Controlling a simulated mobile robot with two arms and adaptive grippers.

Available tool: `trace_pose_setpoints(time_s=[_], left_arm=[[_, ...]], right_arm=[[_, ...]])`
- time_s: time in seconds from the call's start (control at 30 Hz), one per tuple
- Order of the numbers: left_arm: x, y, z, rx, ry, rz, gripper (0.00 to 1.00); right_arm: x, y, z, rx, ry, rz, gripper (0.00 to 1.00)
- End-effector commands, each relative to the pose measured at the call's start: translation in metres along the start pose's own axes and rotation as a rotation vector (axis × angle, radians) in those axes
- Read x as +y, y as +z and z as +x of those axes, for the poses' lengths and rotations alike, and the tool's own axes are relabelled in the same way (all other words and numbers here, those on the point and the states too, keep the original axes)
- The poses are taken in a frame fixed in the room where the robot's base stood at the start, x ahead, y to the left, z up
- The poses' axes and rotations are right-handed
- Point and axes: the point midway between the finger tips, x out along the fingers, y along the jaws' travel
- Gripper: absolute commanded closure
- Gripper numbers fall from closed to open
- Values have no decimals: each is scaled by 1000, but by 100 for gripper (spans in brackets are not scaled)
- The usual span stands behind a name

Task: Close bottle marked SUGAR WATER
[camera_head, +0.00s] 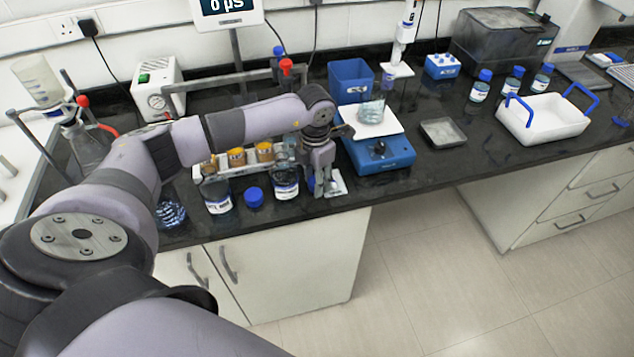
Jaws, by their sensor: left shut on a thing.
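My left gripper (319,188) points down at the front edge of the counter, just right of an open-topped clear bottle (286,187) with a white label. It is shut on a small blue thing, which looks like a bottle cap and is mostly hidden by the fingers. A second clear bottle (217,196) with a white label and no cap showing stands further left. A loose blue cap (253,196) lies on the counter between the two bottles. The labels are too small to read, so I cannot tell which says SUGAR WATER. My right gripper is not in view.
A rack with orange-topped jars (236,157) stands behind the bottles. A blue scale (380,153) bearing a beaker (371,109) is right of my gripper. Capped bottles (480,88) and a white tray with blue handles (545,122) stand further right. The counter's front edge is close.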

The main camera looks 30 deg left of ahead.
Motion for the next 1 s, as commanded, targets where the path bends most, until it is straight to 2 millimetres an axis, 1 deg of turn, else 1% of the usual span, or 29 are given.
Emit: trace_pose_setpoints(time_s=[0.27,0.37,0.47,0.57,0.67,0.8,0.9,1.0], left_arm=[[0,0,-4,-1,0,0,77],[1,1,-11,-3,1,0,77],[1,1,-25,-5,2,0,77],[1,2,-45,-6,2,0,77],[1,2,-73,-9,3,1,77],[1,2,-116,-9,3,0,77],[0,1,-143,-7,2,1,77],[0,1,-166,-5,1,0,77]], right_arm=[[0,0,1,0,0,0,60],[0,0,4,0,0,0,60],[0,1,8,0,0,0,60],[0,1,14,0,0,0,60],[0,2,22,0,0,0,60],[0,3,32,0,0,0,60],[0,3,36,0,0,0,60],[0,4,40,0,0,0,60]])
